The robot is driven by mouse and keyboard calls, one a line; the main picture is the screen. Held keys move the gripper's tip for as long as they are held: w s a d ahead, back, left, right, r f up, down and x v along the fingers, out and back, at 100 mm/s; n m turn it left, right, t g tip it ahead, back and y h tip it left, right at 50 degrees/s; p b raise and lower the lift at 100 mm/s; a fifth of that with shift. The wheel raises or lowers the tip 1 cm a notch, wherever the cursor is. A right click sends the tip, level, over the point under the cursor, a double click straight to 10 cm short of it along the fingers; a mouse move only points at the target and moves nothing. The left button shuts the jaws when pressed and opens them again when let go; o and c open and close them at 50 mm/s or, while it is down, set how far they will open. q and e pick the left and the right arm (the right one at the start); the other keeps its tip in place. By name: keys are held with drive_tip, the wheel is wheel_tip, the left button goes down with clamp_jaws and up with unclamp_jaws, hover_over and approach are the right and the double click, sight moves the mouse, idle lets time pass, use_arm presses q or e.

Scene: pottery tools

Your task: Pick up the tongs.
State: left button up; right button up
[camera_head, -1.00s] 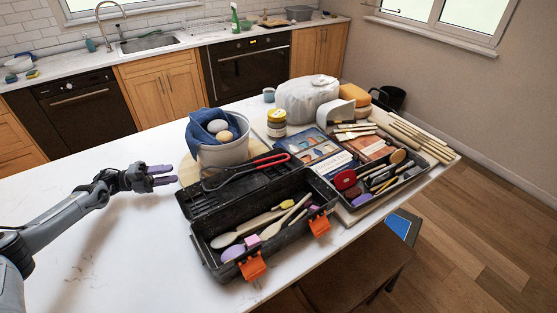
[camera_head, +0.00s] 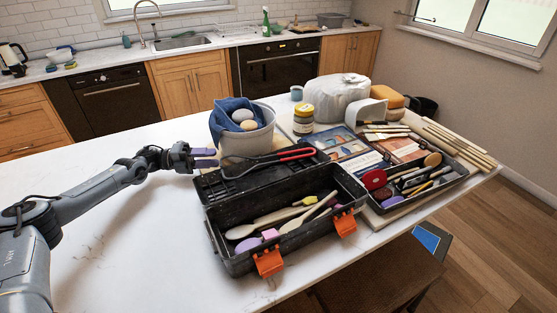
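The tongs (camera_head: 297,154) have red-edged handles and a dark head end. They lie across the open lid of a black toolbox (camera_head: 232,262), handles toward the right and head toward the left. My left gripper (camera_head: 208,158) has purple fingertips, which stand apart with nothing seen between them. It is left of the tongs' head, close to the grey bucket (camera_head: 240,146); whether it touches anything cannot be told. My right gripper is not in view.
The toolbox holds wooden tools and purple pieces. A blue cloth (camera_head: 222,123) hangs in the bucket. A yellow-lidded jar (camera_head: 303,120), books and a tray of tools (camera_head: 412,198) crowd the table's right. The white tabletop (camera_head: 130,250) is clear at left and front.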

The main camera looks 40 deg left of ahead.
use_arm(q)
drive_tip(key=shift+w+d+f+b, duration=0.1)
drive_tip(key=shift+w+d+b, duration=0.2)
drive_tip(key=shift+w+b, duration=0.35)
drive_tip(key=shift+w+d+f+b, duration=0.1)
drive_tip(key=shift+w+d+b, duration=0.2)
drive_tip(key=shift+w+b, duration=0.35)
drive_tip(key=shift+r+b+x, duration=0.25)
drive_tip(key=shift+b+x, duration=0.25)
drive_tip(key=shift+x, duration=0.65)
clamp_jaws()
